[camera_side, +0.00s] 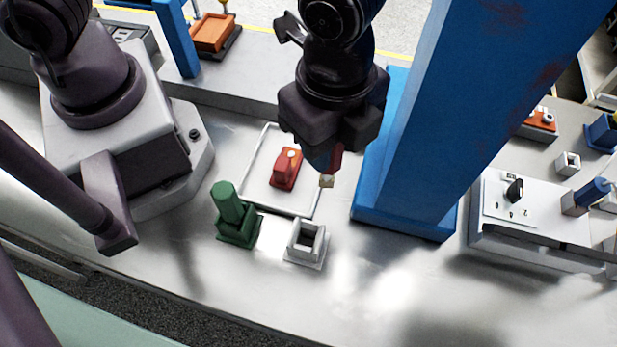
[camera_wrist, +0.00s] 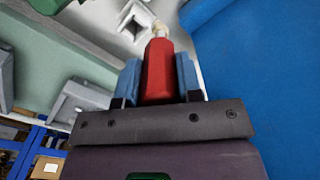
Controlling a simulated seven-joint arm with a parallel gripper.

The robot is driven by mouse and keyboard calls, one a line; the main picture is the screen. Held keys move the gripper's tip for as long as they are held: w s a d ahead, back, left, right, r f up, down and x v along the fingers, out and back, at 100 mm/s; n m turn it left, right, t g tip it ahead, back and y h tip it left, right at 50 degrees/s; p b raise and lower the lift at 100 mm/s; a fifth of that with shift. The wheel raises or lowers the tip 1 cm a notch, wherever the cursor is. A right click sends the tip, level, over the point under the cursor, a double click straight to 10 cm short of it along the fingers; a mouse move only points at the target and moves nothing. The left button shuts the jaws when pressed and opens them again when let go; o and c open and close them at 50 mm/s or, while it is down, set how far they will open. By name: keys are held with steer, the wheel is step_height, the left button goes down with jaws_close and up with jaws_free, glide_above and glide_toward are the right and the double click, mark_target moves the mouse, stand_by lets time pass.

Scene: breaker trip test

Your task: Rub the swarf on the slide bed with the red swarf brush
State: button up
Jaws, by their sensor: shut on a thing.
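My gripper (camera_wrist: 158,85) is shut on the red swarf brush (camera_wrist: 157,72), with a blue finger pad on each side of its handle. The brush's pale tip (camera_wrist: 160,30) points away from the palm. In the side view the brush (camera_side: 337,157) hangs tip down below my gripper, by the right side of a white-rimmed rectangle (camera_side: 247,172). Whether the tip touches anything, I cannot tell. A red block with a white knob (camera_side: 287,168) sits inside that rectangle. I cannot make out the swarf or say for certain which part is the slide bed.
A green handle (camera_side: 228,203) stands in a green holder (camera_side: 238,235). Beside it is an empty pale square holder (camera_side: 305,246). A large blue column (camera_side: 425,130) rises close on the right. A panel with a black knob (camera_side: 535,215) lies beyond. The front of the metal table is clear.

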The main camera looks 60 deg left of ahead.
steer(key=w+a+r+n, duration=0.1)
steer(key=w+a+n, duration=0.1)
steer(key=w+a, duration=0.45)
steer(key=w+a+n, duration=0.3)
steer(key=w+a, duration=0.1)
steer(key=a, duration=0.6)
steer(key=w+a+r+n, duration=0.1)
steer(key=w+a+n, duration=0.1)
steer(key=w+a, duration=0.45)
step_height(320, 180, down, 7)
steer(key=s+a, duration=0.1)
steer(key=shift+s+a, duration=0.15)
steer(key=shift+a, duration=0.15)
steer(key=shift+s+a+f, duration=0.2)
steer(key=shift+f, duration=0.05)
steer(key=shift+s+a, duration=2.4)
steer(key=shift+w+d, duration=2.55)
step_height(320, 180, up, 8)
